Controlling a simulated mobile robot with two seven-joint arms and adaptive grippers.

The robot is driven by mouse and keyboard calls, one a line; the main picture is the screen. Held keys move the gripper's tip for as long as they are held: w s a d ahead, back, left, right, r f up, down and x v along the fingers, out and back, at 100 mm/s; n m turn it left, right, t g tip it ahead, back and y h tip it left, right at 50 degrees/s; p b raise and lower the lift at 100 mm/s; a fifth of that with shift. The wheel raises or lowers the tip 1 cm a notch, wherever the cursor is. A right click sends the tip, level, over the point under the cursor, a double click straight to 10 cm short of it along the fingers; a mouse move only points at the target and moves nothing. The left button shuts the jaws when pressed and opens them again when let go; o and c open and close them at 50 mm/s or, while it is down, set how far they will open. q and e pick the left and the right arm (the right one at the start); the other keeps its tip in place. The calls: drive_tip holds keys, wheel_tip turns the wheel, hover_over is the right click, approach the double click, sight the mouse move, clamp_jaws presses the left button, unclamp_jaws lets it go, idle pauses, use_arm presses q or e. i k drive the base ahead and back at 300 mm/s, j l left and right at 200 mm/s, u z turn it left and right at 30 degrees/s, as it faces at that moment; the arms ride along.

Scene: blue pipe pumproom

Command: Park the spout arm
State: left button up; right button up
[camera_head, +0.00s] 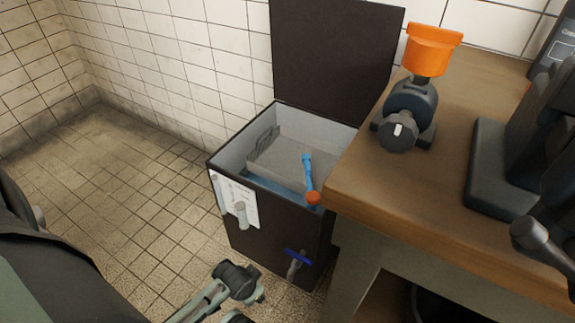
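A blue spout arm (308,175) with an orange-red end (313,198) shows at the dark open-topped box (275,235). The orange-red end is at the box's front right rim, close to the bench edge. The blue part reaches back over the inside of the box. My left gripper (236,297) is at the bottom edge, in front of and below the box, apart from the spout arm. Part of it is cut off by the frame, so its opening is unclear. I see nothing held in it. My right gripper is not in view.
The box's dark lid (335,55) stands open against the tiled wall. A blue-handled tap (298,258) sticks out of its front. The wooden bench (390,205) at right carries an orange-topped device (410,110) and dark equipment (500,165). Tiled floor (130,170) is clear at left.

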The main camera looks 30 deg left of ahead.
sight(305, 157)
drive_tip(key=k+j, duration=0.1)
drive_tip(key=j, duration=0.25)
drive_tip(key=k+j, duration=0.1)
drive_tip(key=j, duration=0.25)
drive_tip(key=k+j, duration=0.1)
drive_tip(key=j, duration=0.3)
drive_tip(key=k+j, duration=0.1)
drive_tip(key=j, duration=0.25)
